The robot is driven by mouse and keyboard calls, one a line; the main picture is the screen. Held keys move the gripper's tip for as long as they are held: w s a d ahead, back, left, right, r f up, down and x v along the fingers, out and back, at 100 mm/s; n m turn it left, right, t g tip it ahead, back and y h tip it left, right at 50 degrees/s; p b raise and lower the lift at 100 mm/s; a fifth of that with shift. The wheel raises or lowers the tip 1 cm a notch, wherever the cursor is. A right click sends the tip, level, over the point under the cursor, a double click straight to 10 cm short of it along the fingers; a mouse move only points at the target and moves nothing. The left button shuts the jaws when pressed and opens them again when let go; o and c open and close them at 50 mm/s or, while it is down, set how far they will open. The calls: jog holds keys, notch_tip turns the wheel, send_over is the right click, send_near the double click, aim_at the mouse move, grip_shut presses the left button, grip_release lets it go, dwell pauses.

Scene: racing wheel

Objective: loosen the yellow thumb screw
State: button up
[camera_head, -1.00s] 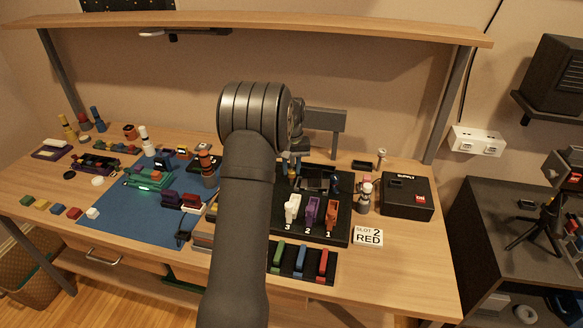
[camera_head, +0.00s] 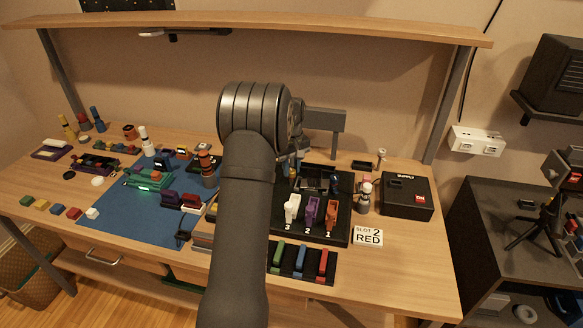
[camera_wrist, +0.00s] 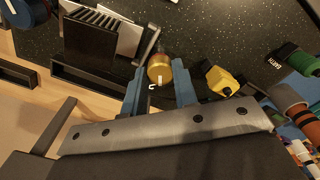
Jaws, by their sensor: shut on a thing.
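The yellow thumb screw (camera_wrist: 159,70) is a round gold knob in the upper middle of the wrist view, on a dark speckled panel. My gripper (camera_wrist: 158,82) has one blue finger on each side of the knob and is shut on it. A small white curved mark shows on the panel just below the knob.
In the wrist view, a black finned block (camera_wrist: 90,38) stands left of the screw, and a yellow connector (camera_wrist: 217,77) lies close on the right. A green connector (camera_wrist: 295,58) is farther right. In the head view, a black box (camera_head: 407,198) stands right of the board.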

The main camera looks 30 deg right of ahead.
aim_at(292, 170)
jog(key=o, duration=1)
jog(key=shift+r, duration=0.1)
notch_tip(292, 170, up, 17)
jog(key=shift+r, duration=0.15)
notch_tip(292, 170, down, 18)
jog(key=shift+r, duration=0.2)
dwell(0.6)
